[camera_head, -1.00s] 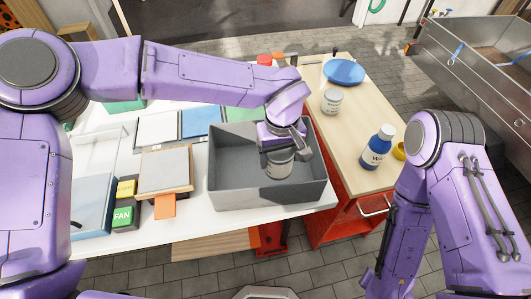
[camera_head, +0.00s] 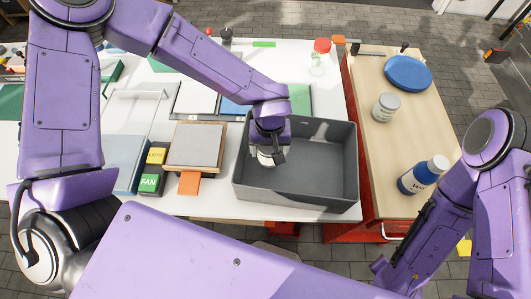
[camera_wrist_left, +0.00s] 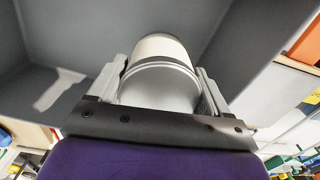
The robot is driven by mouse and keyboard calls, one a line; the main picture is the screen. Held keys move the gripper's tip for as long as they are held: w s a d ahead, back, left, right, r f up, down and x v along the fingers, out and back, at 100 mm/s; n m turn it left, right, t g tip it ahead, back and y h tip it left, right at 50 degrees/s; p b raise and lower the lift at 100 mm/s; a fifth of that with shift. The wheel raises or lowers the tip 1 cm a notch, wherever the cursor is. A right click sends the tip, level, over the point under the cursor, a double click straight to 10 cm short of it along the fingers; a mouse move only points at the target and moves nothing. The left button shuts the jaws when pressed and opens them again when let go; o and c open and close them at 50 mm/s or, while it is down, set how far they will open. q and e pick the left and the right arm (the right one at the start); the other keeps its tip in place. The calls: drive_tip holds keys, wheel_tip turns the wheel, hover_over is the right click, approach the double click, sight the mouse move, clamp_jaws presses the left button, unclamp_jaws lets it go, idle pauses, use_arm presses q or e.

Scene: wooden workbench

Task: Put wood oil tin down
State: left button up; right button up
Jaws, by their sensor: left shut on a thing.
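My left gripper (camera_head: 267,150) is shut on a pale tin (camera_head: 265,159) with a grey lid. The tin is over the left end of the open grey bin (camera_head: 330,199), mostly hidden by the gripper in the head view. In the left wrist view, the tin (camera_wrist_left: 160,75) sits between the two fingers (camera_wrist_left: 160,92), with bin walls around it. Its label cannot be read, and I cannot tell whether it touches the bin floor. My right arm shows at the right of the head view, but its gripper is not visible.
The bin's middle and right are empty. To its left are a grey-topped board (camera_head: 197,146), an orange tag (camera_head: 189,183) and a green FAN block (camera_head: 149,184). The wooden side top holds a similar tin (camera_head: 386,107), a blue disc (camera_head: 408,73) and a blue bottle (camera_head: 423,175).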

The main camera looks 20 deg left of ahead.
use_arm(q)
drive_tip(key=f, duration=0.2)
drive_tip(key=a+f, duration=0.1)
drive_tip(key=f, duration=0.1)
drive_tip(key=shift+a+p, duration=0.15)
drive_tip(key=shift+p, duration=0.15)
drive_tip(key=shift+s+f, duration=0.2)
drive_tip(key=shift+f, duration=0.25)
drive_tip(key=shift+w, duration=0.2)
drive_tip(key=shift+f, duration=0.2)
drive_tip(key=o, duration=1.2)
drive_tip(key=shift+o, duration=0.2)
wheel_tip(320, 180, up, 12)
drive_tip(key=shift+s+r, duration=0.1)
drive_tip(key=shift+r, duration=0.1)
